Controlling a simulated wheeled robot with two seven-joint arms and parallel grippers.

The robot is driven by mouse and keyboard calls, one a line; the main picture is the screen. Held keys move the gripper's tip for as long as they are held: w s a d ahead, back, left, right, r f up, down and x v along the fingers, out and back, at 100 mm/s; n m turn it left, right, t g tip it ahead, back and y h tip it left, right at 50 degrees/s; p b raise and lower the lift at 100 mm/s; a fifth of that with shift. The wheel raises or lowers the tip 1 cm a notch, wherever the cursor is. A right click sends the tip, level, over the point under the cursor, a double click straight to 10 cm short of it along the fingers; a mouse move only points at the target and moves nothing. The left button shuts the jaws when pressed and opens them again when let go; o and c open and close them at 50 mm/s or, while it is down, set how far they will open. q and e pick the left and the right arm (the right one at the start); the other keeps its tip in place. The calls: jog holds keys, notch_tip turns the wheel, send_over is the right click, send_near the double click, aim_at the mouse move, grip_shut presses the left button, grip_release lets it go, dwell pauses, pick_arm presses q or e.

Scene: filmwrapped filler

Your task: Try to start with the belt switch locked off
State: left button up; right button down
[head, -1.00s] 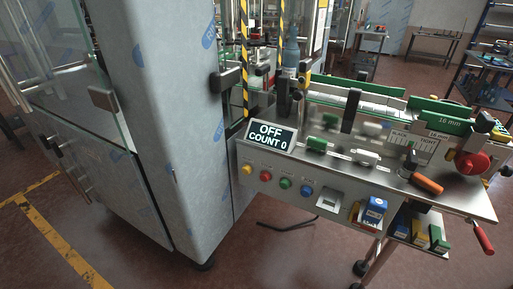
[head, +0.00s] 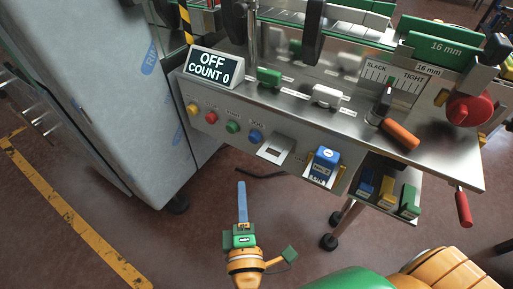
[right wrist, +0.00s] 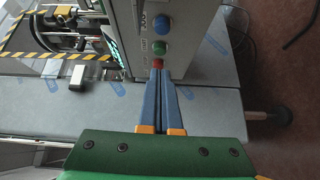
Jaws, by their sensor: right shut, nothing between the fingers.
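The control panel has a display (head: 212,66) reading OFF, COUNT 0. Below it sit a yellow button (head: 192,108), a red button (head: 211,117), a green button (head: 233,126) and a blue button (head: 255,136). My right gripper (head: 241,185) is shut and empty, below and apart from the buttons. In the right wrist view its blue fingers (right wrist: 161,74) point toward the red button (right wrist: 158,64). My left gripper is not in view.
An orange handle (head: 399,134) sits by the SLACK/TIGHT scale (head: 393,78). A red knob (head: 470,108) and red-handled lever (head: 464,208) are at the right.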

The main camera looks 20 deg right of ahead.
jog(key=p, duration=0.2)
send_near(255, 138)
jog(key=w+a, duration=0.3)
jog(key=w, duration=0.2)
jog(key=w+d, duration=0.1)
jog(key=w+d+f, duration=0.1)
jog(key=d, duration=0.1)
jog(key=shift+d+p, duration=0.25)
jog(key=shift+p, duration=0.15)
